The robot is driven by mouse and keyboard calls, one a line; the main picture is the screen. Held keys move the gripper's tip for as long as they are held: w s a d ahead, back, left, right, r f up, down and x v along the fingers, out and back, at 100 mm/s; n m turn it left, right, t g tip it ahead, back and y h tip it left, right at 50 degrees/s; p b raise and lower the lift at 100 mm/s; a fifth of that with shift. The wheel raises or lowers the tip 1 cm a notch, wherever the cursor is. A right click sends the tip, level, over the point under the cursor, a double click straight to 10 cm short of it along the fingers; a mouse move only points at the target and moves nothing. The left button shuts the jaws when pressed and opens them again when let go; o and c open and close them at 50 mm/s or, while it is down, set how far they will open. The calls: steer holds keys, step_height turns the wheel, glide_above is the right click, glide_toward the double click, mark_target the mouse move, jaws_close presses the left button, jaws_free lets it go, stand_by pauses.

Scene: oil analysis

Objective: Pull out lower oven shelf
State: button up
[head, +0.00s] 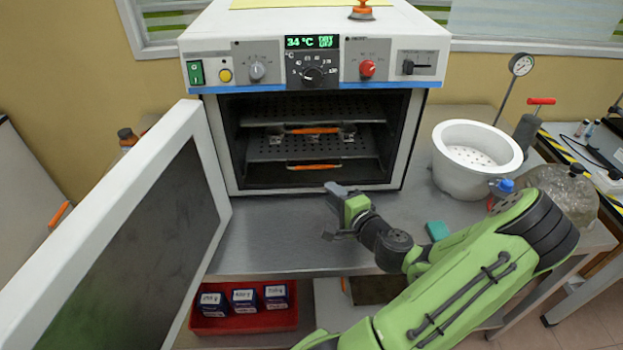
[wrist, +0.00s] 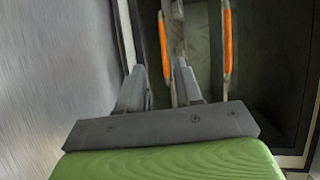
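The oven (head: 428,60) stands on the bench with its door (head: 203,150) open to the left. The lower shelf (head: 300,152) is a perforated dark plate inside it, with an orange handle (head: 314,167) at its front; this handle also shows in the wrist view (wrist: 163,48). The upper shelf (head: 312,109) has its own orange handle (head: 312,130), at the right in the wrist view (wrist: 227,40). My gripper (head: 333,212) is turned sideways in front of the oven opening, below and right of the lower handle. Its fingers (wrist: 159,68) are apart and empty, short of the handle.
A white pot (head: 477,158) stands right of the oven, near a glass bottle (head: 562,192). A teal block (head: 438,230) lies on the metal bench (head: 280,235). A red tray (head: 245,320) with small boxes sits below. The bench before the oven is mostly clear.

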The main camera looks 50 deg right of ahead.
mark_target(311, 168)
steer(key=shift+m+h, duration=0.5)
steer(key=x, duration=1)
steer(key=d+p+x, duration=0.1)
steer(key=x, duration=0.4)
steer(key=shift+s+d+f, duration=0.1)
steer(key=shift+d, duration=0.05)
steer(key=shift+c, duration=0.3)
steer(key=shift+f, duration=0.1)
jaws_close()
